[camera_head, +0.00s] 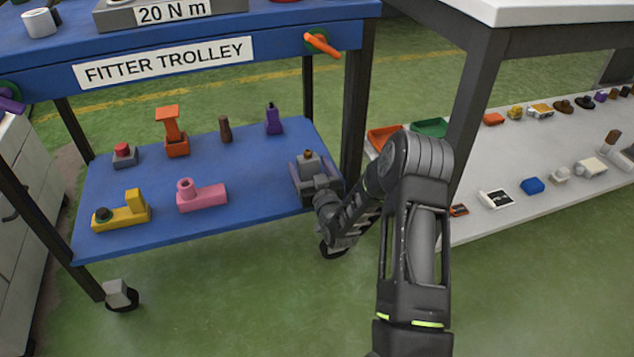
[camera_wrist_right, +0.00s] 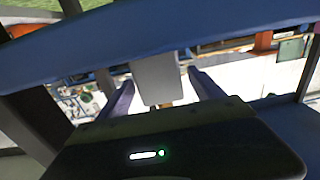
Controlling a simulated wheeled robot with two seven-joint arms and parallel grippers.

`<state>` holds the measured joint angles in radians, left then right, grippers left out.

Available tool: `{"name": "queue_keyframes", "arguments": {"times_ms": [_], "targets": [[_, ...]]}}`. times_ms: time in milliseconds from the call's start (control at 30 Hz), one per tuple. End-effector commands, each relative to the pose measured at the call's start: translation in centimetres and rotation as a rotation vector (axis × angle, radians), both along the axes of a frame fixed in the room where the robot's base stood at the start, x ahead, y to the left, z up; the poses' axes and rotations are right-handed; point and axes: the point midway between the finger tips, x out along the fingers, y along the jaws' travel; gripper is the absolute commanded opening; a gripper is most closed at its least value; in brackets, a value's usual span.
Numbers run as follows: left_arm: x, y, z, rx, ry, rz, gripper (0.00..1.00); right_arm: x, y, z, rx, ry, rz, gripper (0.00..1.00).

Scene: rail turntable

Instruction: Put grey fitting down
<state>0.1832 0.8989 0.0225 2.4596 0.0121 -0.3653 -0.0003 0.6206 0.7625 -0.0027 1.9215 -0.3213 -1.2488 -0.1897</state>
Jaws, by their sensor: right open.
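The grey fitting (camera_head: 309,162), a grey block with a small brown top, stands upright at the right end of the trolley's blue lower shelf (camera_head: 240,165). My right gripper (camera_head: 316,182) reaches in low from the right, at the near side of the fitting, and partly covers it. In the right wrist view the fitting (camera_wrist_right: 156,78) shows as a pale grey block between the two open fingers (camera_wrist_right: 162,92), with a gap on each side. Its contact with the shelf is hidden. My left gripper is not in view.
The shelf also holds a pink fitting (camera_head: 202,196), a yellow one (camera_head: 122,212), an orange one (camera_head: 172,133) and several smaller pieces. A trolley leg (camera_head: 355,100) stands close behind my right gripper. A white shelf (camera_head: 520,165) with many small objects is at the right.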

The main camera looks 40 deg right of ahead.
Motion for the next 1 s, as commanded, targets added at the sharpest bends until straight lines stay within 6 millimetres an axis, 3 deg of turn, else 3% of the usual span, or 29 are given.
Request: {"name": "queue_keyframes", "arguments": {"times_ms": [233,333,500,733,1000], "targets": [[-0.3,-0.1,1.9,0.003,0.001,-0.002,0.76,-4.0,1.3,0.4,0.002,0.005,-0.001,0.76],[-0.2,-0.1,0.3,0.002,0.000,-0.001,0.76,-6.5,1.8,-0.6,0.004,0.003,-0.007,0.76],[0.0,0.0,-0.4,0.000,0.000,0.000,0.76,-8.6,2.6,-0.5,0.004,0.002,-0.008,0.76],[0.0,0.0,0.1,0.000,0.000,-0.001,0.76,-10.3,3.4,-0.2,0.005,0.006,-0.003,0.76],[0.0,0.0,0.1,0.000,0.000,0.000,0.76,-10.9,3.8,0.0,0.000,0.000,-0.001,0.76]]}}
